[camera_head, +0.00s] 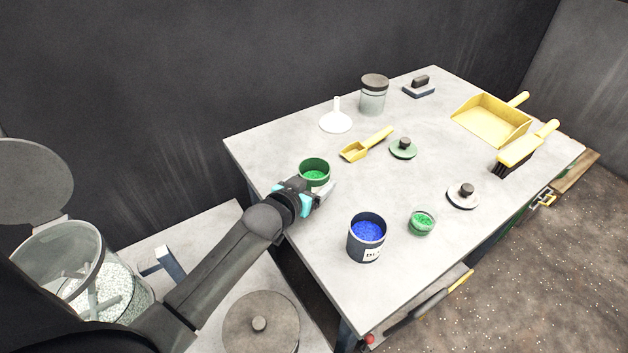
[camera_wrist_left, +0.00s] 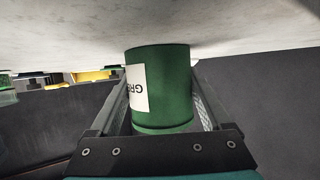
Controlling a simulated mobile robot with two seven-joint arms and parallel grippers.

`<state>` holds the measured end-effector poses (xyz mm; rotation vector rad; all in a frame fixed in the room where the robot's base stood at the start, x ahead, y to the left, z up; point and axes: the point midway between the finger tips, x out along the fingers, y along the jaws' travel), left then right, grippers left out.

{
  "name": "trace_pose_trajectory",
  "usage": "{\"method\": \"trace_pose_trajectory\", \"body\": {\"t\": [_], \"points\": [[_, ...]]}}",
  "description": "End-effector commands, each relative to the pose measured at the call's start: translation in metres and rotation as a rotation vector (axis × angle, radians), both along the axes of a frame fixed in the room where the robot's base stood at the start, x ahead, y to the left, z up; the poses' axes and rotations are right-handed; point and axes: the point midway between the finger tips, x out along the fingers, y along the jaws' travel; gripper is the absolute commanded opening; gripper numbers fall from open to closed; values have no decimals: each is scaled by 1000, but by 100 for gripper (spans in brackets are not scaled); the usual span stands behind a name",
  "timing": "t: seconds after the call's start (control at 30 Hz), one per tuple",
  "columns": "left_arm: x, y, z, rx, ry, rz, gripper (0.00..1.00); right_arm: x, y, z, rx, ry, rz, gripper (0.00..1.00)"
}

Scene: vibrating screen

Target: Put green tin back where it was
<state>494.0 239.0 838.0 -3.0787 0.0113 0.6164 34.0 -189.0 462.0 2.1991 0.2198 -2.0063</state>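The green tin (camera_head: 314,172) stands upright at the table's left edge, open at the top with green contents. In the left wrist view the tin (camera_wrist_left: 165,90) appears upside down, with a white label partly in view. My left gripper (camera_head: 318,190) is at the tin's near side, one finger on each side of it. In the wrist view the fingertips (camera_wrist_left: 161,92) meet the tin's sides, and the gripper looks shut on it. The tin's base appears at or very near the tabletop. My right gripper is not in view.
On the table (camera_head: 280,145) are a blue-filled dark tin (camera_head: 367,238), a small green-filled dish (camera_head: 422,222), a green lid (camera_head: 403,149), a white lid (camera_head: 462,196), a yellow scoop (camera_head: 366,146), a funnel (camera_head: 335,122), a jar (camera_head: 373,95), a yellow dustpan (camera_head: 492,120) and a brush (camera_head: 522,150).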

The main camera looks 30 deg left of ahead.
Motion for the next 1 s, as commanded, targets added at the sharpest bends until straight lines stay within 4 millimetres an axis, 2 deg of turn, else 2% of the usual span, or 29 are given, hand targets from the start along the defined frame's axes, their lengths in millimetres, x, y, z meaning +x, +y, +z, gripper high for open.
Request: {"method": "trace_pose_trajectory", "body": {"t": [0.03, 0.13, 0.47, 0.67, 1.0], "points": [[0, 0, 0, 0, 0, 0, 88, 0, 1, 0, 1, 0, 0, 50], [0, 0, 0, 0, 0, 0, 100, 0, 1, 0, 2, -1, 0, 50], [-1, 0, 5, 0, 0, 0, 100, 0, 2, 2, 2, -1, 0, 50], [-22, 0, 13, -1, 3, 0, 100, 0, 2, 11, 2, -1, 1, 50], [-76, 0, 36, -1, 3, 0, 100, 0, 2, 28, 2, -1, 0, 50]]}}
